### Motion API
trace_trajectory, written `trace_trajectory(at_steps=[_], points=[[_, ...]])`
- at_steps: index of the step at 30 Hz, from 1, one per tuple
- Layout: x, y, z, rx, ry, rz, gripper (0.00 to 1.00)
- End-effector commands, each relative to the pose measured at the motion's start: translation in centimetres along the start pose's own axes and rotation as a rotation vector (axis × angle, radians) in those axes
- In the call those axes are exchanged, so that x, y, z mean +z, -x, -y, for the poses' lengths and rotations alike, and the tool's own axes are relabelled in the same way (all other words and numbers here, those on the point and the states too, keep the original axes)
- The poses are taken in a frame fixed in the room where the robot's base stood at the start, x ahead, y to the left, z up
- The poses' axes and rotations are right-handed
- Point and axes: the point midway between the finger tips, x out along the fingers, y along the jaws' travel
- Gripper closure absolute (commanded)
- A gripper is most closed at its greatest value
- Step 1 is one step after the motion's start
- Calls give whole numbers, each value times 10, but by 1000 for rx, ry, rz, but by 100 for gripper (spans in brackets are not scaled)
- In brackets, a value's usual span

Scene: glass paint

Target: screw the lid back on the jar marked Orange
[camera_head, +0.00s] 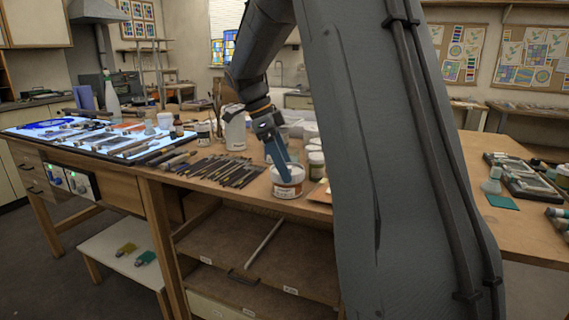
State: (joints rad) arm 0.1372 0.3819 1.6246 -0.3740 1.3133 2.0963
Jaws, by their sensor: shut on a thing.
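A short, wide jar (288,190) with a white and orange-brown label stands upright near the front edge of the bench. Its label is too small to read. My gripper (286,177) points down at the top of this jar, with its long blue fingers slanting to the jar's mouth. The fingers are shut on what seems to be the jar's pale lid; the fingers cover most of it. I cannot tell whether the lid is seated level on the rim.
Rows of thin tools (215,170) lie left of the jar. Other jars (316,163) stand close behind it on the right. A lit glass panel (60,138) is at the far left. My large arm link hides the bench's middle right.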

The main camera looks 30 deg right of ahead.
Motion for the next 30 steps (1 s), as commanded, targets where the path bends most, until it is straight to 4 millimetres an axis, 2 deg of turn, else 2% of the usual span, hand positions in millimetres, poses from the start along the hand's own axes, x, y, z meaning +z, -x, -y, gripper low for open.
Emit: trace_trajectory(at_steps=[3, 8, 9, 13, 19, 21, 30], points=[[1, -1, 1, 27, -62, 1, 47], [1, -1, 0, 29, -66, 1, 47], [1, -1, 0, 29, -66, 1, 26], [1, -1, 0, 28, -65, 1, 6], [0, -1, 0, 27, -64, 1, 6], [0, -1, 0, 27, -64, 1, 0], [0, 0, 1, 26, -64, 1, 0]])
